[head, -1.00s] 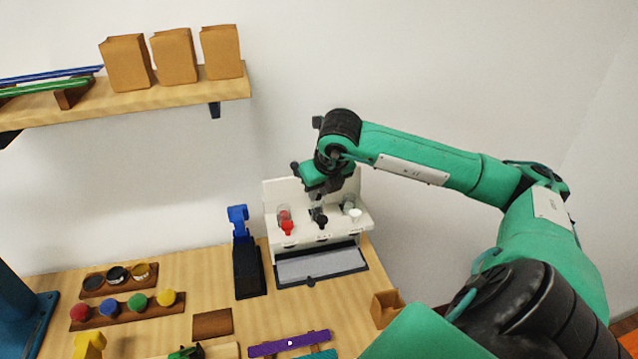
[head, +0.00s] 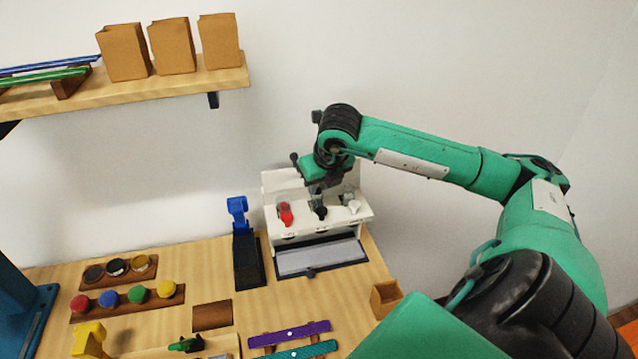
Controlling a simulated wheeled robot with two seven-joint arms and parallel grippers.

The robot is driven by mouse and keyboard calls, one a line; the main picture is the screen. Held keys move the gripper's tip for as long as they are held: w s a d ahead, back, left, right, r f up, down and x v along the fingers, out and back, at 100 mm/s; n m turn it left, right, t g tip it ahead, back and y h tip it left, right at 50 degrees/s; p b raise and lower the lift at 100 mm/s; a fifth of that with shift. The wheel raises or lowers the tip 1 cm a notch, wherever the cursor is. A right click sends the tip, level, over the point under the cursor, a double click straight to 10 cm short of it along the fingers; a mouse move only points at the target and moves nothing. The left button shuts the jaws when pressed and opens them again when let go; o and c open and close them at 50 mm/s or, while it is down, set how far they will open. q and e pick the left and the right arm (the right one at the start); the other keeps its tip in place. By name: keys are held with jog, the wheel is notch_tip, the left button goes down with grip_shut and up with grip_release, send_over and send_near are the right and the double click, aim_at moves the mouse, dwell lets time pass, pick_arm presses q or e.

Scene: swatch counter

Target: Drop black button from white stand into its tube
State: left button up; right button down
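The white stand (head: 350,227) is at the back of the counter against the wall. A black button (head: 320,212) shows at its middle, between a red piece (head: 286,219) on the left and a white one (head: 354,207) on the right. Small clear tubes seem to stand behind these pieces; the middle tube is hidden by my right gripper. My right gripper (head: 317,198) points down at the middle of the stand, right at or just above the black button. The fingertips are too small and dark to tell whether they hold it. My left gripper is not in view.
A grey tray (head: 320,259) lies before the stand. A blue and black device (head: 247,262) stands left of it, a small wooden box (head: 386,297) to the right. Colored pots on a rack (head: 128,302) and purple strip (head: 290,334) lie nearer. A shelf (head: 150,98) hangs above left.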

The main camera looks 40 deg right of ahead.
jog(key=c, duration=1.3)
grip_release()
jog(key=shift+s+r, duration=0.2)
jog(key=shift+r, duration=0.35)
jog(key=b+v, duration=0.2)
jog(key=v, duration=1)
jog(key=shift+s+a+r, duration=0.15)
jog(key=shift+s+r, duration=0.05)
